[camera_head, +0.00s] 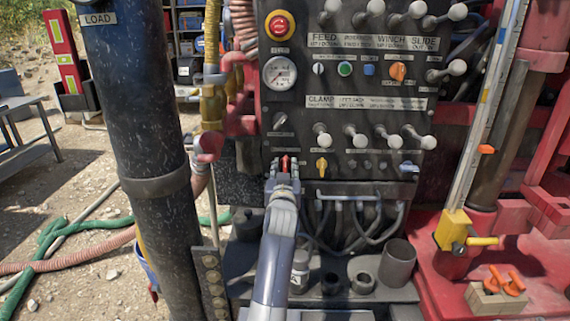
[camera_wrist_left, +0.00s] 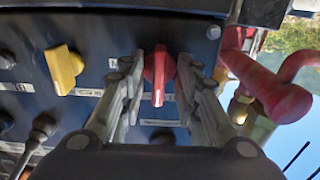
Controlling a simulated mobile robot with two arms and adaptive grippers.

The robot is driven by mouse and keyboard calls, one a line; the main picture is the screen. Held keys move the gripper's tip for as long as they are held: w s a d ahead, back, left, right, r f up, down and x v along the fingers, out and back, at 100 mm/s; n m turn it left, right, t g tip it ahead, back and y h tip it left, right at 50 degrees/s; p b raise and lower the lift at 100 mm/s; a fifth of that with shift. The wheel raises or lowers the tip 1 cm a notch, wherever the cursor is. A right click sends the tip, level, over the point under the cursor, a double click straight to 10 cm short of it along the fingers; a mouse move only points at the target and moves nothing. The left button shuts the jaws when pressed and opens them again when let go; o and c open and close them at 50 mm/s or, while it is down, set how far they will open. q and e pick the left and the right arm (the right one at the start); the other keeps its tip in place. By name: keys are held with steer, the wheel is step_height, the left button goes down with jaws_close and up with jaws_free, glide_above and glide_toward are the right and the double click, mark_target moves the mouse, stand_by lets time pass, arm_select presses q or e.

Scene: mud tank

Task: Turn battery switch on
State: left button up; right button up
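The battery switch appears to be the red knob (camera_head: 285,163) low on the left of the dark control panel (camera_head: 300,135). In the left wrist view the red knob (camera_wrist_left: 159,75) has a raised grip that points along the picture's vertical. My left gripper (camera_head: 284,172) is right at the knob. In the wrist view its two fingers (camera_wrist_left: 160,82) stand on either side of the knob, with small gaps beside the raised grip, so it looks open. In the head view the fingers partly hide the knob. My right gripper is in neither view.
A yellow knob (camera_head: 322,166) sits just right of the red one, with several lever handles (camera_head: 322,137) above. Red pipe fittings (camera_head: 212,143) stand close on the left. Cables (camera_head: 350,220) and a cylindrical cup (camera_head: 397,263) are below the panel.

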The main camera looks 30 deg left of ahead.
arm_select(q)
steer(key=shift+w, duration=0.1)
steer(key=shift+r, duration=0.15)
steer(key=shift+s+d+r, duration=0.15)
steer(key=shift+s+d, duration=0.1)
steer(key=shift+s, duration=0.05)
jaws_close()
steer(key=shift+m+p, duration=0.3)
steer(key=shift+m, duration=0.2)
steer(key=shift+r+m, duration=0.1)
steer(key=shift+m, duration=0.6)
steer(key=m+p, duration=0.2)
steer(key=m, duration=0.2)
steer(key=shift+w, duration=0.1)
steer(key=shift+w+d+f+m+p, duration=0.15)
steer(key=shift+m+p, duration=0.8)
steer(key=shift+m, duration=1.9)
steer(key=shift+s+f+m+p, duration=0.1)
steer(key=shift+m+p, duration=0.85)
steer(key=shift+m, duration=1.9)
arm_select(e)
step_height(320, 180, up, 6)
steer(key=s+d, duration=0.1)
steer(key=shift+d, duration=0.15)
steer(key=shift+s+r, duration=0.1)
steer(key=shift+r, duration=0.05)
